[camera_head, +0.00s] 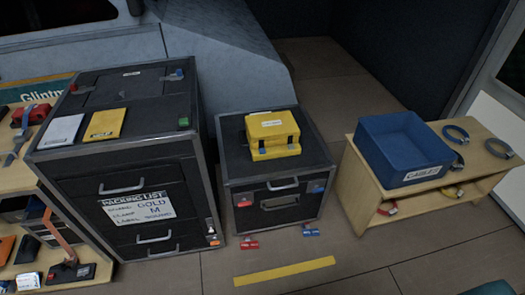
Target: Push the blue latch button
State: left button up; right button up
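Two small blue parts could be the blue latch button, and I cannot tell which it is. One blue piece (178,73) is at the back right of the large black case's top, beside a panel with a white label. The other blue patch (316,188) is on the upper right front of the smaller black case (235,160), with a red patch (243,199) on its left. The large black case (150,75) also has a green button (184,122) on its top right edge. Neither of my grippers is in view.
A yellow case (272,133) sits on the smaller black case. Red (249,245) and blue (311,232) pieces lie on the floor before it, near a yellow strip (285,271). A wooden bench (362,180) at right holds a blue bin (385,155) and cable loops. Shelves stand left.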

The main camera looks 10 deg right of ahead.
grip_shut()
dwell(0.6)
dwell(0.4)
